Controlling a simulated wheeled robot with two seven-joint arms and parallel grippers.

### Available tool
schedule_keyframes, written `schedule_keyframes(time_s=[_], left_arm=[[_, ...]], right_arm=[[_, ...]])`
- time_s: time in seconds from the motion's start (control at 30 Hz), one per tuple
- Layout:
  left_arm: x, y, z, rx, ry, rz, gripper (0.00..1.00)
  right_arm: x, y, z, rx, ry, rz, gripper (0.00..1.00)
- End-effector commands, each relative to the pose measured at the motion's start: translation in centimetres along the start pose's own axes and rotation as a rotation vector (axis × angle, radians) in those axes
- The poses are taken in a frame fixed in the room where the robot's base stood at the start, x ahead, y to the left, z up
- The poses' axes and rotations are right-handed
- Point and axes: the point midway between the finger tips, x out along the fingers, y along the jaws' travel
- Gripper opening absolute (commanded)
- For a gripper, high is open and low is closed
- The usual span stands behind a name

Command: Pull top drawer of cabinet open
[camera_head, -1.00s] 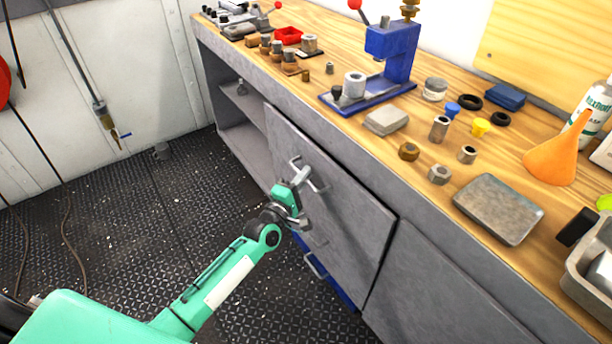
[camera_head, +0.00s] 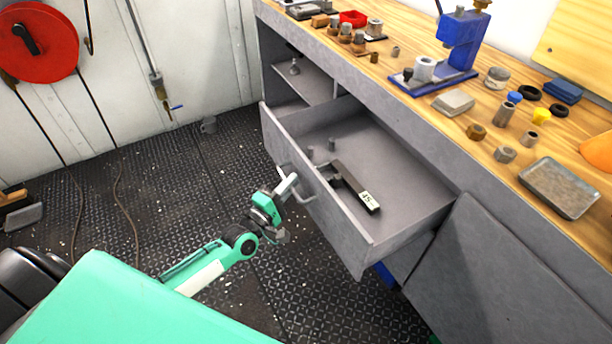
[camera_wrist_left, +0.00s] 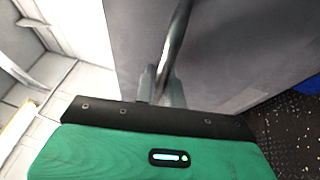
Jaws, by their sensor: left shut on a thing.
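The grey top drawer (camera_head: 345,232) of the cabinet (camera_head: 470,265) is pulled well out in the head view, and its inside shows. My left gripper (camera_head: 288,184) is at the drawer's front, shut on its metal bar handle (camera_head: 303,190). In the left wrist view the handle (camera_wrist_left: 176,45) runs up from the gripper's edge, with the grey drawer front (camera_wrist_left: 235,45) behind it. The fingertips are partly hidden there. My right gripper is not in view.
In the drawer lie a dark tool with a white label (camera_head: 369,197) and small grey cylinders. The wooden worktop (camera_head: 440,125) above holds a blue press (camera_head: 462,40), a metal tray (camera_head: 558,188) and small parts. The dark riveted floor (camera_head: 120,215) at left is mostly clear.

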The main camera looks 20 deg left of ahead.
Motion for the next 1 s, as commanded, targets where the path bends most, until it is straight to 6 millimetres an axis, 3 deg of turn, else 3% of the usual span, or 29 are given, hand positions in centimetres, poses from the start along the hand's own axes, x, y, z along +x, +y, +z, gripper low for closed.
schedule_keyframes(time_s=[0.1, 0.3, 0.87, 0.9, 1.0], left_arm=[[-2.2, 0.3, -0.9, 0.002, -0.001, -0.005, 0.00], [-4.5, 0.8, -1.8, 0.001, 0.000, -0.004, 0.00], [-5.5, 1.1, -2.3, 0.000, 0.000, -0.001, 0.00], [-5.5, 1.1, -2.3, 0.000, 0.000, -0.001, 0.13], [-5.5, 1.1, -2.3, 0.000, 0.000, -0.001, 0.32]], right_arm=[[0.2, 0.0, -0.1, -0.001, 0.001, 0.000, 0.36], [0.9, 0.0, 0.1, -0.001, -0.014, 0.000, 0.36], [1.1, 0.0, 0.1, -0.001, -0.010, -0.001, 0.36], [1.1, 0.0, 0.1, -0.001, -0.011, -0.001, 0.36], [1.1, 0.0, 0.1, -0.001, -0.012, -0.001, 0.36]])
